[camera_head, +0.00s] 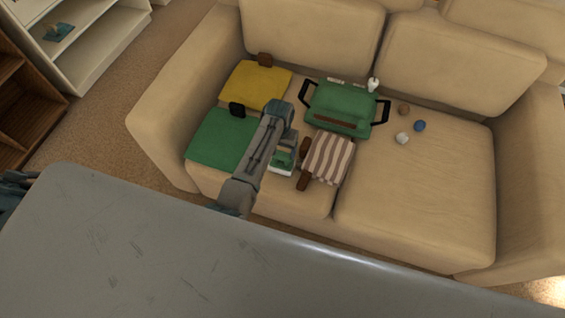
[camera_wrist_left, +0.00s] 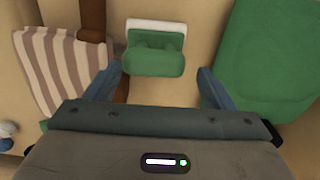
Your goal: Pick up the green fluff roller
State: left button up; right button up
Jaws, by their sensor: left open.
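The green fluff roller (camera_head: 284,158) lies on the sofa seat, between a green mat and a striped cloth. It has a pale base or edge. In the left wrist view the green fluff roller (camera_wrist_left: 155,60) sits at the upper middle, with a white strip along its far side. My left gripper (camera_wrist_left: 160,70) is open, with a blue finger on each side of the roller's near end; I see no clear contact. In the head view my left gripper (camera_head: 286,136) is above the roller and partly hides it. My right gripper is not in view.
A striped cloth (camera_head: 328,158) with brown parts lies right of the roller, close to my left finger. A green mat (camera_head: 215,142) lies left. A green container (camera_head: 342,105) with black handles, a yellow mat (camera_head: 258,80) and small balls lie farther back.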

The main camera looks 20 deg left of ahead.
aim_at(282, 153)
pick_arm(q)
jog(key=f, duration=0.5)
jog(key=shift+d+f, duration=0.1)
jog(key=shift+d, duration=0.3)
jog(key=c, duration=1.5)
